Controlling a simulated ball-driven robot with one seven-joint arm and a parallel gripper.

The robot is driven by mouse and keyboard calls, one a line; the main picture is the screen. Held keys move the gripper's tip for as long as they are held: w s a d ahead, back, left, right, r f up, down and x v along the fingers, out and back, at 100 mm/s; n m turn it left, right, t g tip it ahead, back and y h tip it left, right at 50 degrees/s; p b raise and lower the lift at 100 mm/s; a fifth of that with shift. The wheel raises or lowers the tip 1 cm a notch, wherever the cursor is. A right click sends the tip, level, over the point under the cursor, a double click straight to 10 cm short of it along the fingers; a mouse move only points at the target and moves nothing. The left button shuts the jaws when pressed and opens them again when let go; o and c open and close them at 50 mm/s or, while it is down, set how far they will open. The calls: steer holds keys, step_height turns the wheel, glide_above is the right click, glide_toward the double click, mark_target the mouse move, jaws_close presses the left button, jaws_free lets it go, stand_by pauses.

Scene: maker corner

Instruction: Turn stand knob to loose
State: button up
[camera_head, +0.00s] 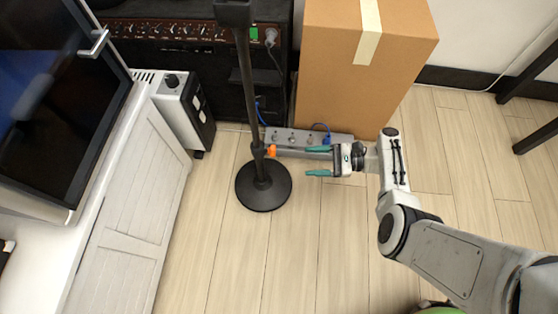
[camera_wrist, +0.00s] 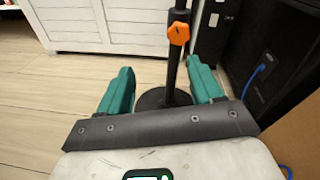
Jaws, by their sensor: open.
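The stand is a black upright pole (camera_head: 246,95) on a round black base (camera_head: 263,188) on the floor. Its orange knob (camera_head: 271,151) sticks out from the pole toward my gripper. In the wrist view the orange knob (camera_wrist: 179,33) shows on the pole, beyond the gap between my teal fingers. My gripper (camera_head: 318,161) is open and empty, to the right of the knob and apart from it. Both fingers point left at the pole. Whether the knob is tight or loose cannot be told.
A power strip (camera_head: 300,138) with a blue plug lies behind the stand. A cardboard box (camera_head: 362,60) and a black amplifier (camera_head: 200,50) stand at the back. A white cabinet (camera_head: 135,195) is at the left. The floor in front of the stand is clear.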

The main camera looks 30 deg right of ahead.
mark_target(273, 151)
steer(key=w+a+m+t+b, duration=0.1)
steer(key=w+a+m+b, duration=0.1)
steer(key=w+a, duration=0.5)
steer(key=shift+w+a+f+t+y, duration=0.3)
steer(key=shift+w+a+t, duration=0.1)
steer(key=shift+w, duration=0.25)
steer(key=shift+c, duration=0.5)
steer(key=shift+d, duration=0.1)
steer(key=c, duration=1)
steer(key=shift+o, duration=0.2)
